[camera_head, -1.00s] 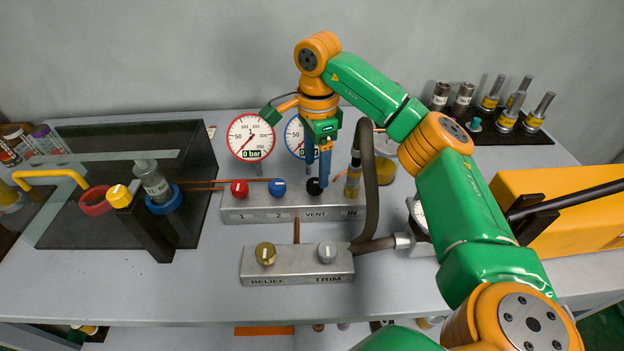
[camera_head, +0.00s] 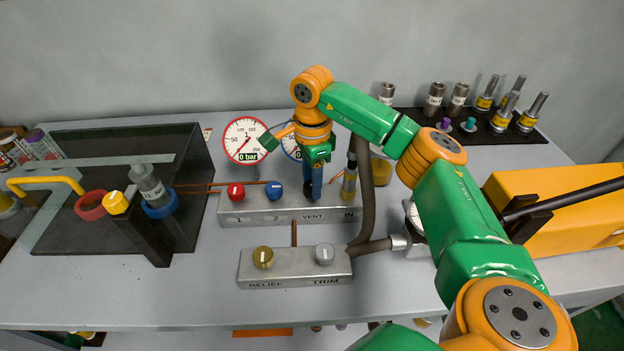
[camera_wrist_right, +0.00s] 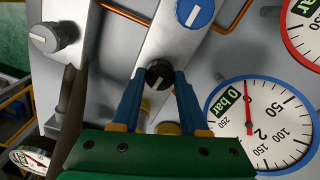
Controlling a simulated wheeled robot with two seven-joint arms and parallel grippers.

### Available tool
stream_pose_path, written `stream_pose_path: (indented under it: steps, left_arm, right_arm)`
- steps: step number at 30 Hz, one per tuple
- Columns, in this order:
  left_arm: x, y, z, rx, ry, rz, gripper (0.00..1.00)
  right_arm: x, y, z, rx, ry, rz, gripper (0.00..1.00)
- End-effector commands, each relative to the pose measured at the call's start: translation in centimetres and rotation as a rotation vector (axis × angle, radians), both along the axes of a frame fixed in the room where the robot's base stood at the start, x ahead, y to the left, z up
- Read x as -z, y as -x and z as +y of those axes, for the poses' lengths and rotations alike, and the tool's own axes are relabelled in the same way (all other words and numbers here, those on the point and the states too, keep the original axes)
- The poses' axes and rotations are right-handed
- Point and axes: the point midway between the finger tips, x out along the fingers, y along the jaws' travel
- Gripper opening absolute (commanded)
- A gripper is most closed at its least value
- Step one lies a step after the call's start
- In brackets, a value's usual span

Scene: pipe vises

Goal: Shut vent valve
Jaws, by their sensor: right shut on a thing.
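The black vent valve knob (camera_wrist_right: 158,74) with a white pointer mark sits on the grey manifold block (camera_head: 232,211), above the VENT label. In the right wrist view, the blue fingers of my right gripper (camera_wrist_right: 158,80) stand on either side of this knob and are shut on it. In the head view my right gripper (camera_head: 311,194) reaches down to the block from above and its fingers mostly hide the knob. The blue-rimmed gauge is half hidden behind my right arm in the head view; its dial (camera_wrist_right: 262,125) shows a 0 bar display in the wrist view. My left gripper is not in view.
A red knob (camera_head: 236,191) and a blue knob (camera_head: 274,190) stand left of the vent knob. The RELIEF and TRIM block (camera_head: 295,275) lies in front. A dark hose (camera_head: 367,190) rises close on the right. A red-rimmed gauge (camera_head: 246,139) stands behind.

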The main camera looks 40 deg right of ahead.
Motion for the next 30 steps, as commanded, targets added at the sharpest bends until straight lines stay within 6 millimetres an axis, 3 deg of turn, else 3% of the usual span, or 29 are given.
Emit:
stream_pose_path:
  steps: [11, 30]
  left_arm:
    - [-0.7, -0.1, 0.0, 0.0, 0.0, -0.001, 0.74]
    - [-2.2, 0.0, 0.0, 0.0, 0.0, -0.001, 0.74]
  right_arm:
    - [-0.1, 0.0, 0.0, 0.193, 0.001, 0.002, 0.0]
    - [-0.1, 0.0, 0.0, 0.799, 0.002, 0.001, 0.0]
